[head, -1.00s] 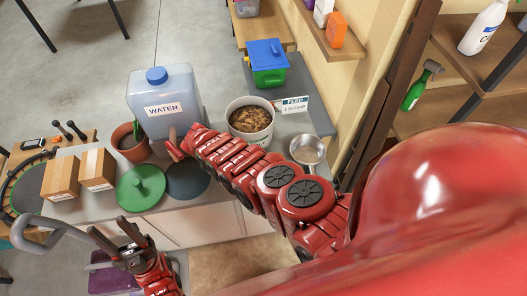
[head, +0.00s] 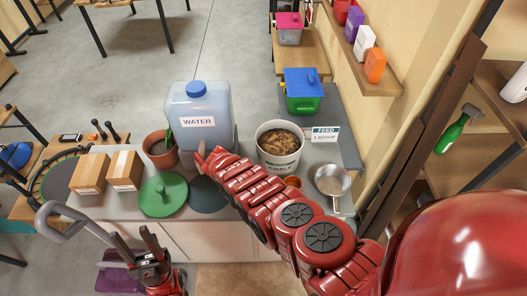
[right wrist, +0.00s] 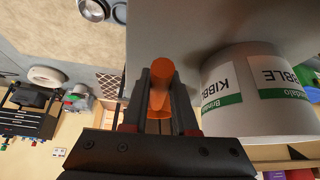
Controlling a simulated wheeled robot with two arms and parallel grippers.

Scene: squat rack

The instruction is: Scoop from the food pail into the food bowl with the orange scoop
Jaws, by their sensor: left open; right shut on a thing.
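The white food pail (head: 279,165), full of brown kibble, stands upright on the grey counter. A shiny metal bowl (head: 330,182) with a handle-like part stands to its right; I see no kibble in it. The orange scoop (right wrist: 160,75) is between the fingers of my right gripper (right wrist: 160,95), which is shut on it beside the pail. My left gripper (head: 137,243) is open and empty, low at the left in front of the counter.
A water jug (head: 198,125), a terracotta pot (head: 160,150), a green lid (head: 162,195), a dark disc (head: 207,196) and two cardboard boxes (head: 107,170) fill the counter's left. A feed sign (head: 325,134) and a blue-lidded green bin (head: 302,92) stand behind the metal bowl.

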